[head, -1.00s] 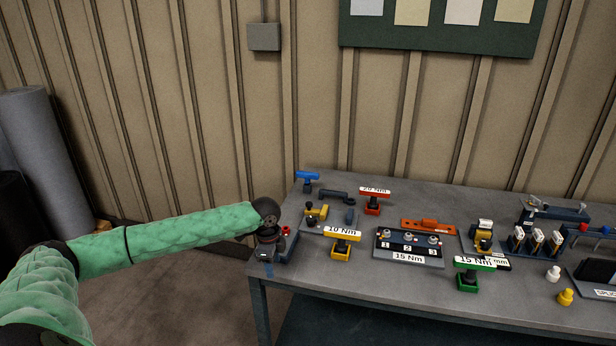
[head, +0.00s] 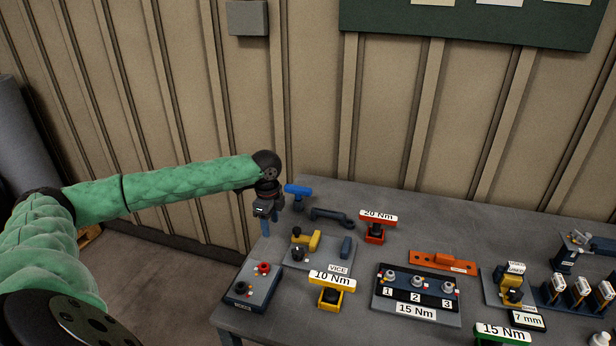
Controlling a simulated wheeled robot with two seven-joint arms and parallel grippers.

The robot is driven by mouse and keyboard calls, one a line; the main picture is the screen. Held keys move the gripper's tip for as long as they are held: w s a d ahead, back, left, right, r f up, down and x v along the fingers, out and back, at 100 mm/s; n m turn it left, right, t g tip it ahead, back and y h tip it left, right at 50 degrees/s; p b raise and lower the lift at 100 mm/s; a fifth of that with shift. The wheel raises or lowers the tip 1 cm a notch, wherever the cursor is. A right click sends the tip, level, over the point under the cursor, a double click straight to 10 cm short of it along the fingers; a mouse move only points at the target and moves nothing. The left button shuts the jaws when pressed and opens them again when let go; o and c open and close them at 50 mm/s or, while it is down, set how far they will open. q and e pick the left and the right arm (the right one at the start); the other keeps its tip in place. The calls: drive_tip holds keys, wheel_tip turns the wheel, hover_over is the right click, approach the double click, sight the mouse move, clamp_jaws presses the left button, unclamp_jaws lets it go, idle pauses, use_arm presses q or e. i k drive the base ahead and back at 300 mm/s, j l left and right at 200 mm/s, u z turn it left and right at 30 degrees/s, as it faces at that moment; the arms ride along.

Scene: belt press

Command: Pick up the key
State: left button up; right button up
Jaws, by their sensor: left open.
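No single object is marked as the key. A blue T-handle (head: 298,190), unlabelled and upright in a dark holder, stands at the table's far left corner. Labelled T-handles also stand in holders: red 20 Nm (head: 376,232), yellow 10 Nm (head: 331,296) and green 15 Nm (head: 502,335), which is cut by the lower edge. My left gripper (head: 266,227) points down at the table's left edge, just left of the blue T-handle in the picture. It is open, with nothing seen between its fingers. My right gripper is out of view.
A control box (head: 252,288) with red and black knobs sits at the left edge. Nearby are a vice plate (head: 322,262), a dark curved tool (head: 331,215), a numbered 15 Nm block (head: 416,295) and an orange bar (head: 443,262). The table's back strip (head: 460,215) is clear.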

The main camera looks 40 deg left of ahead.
sight(298, 191)
drive_tip(key=i+j, duration=0.2)
drive_tip(key=i, duration=0.25)
drive_tip(key=i+j, duration=0.25)
drive_tip(key=i, duration=0.2)
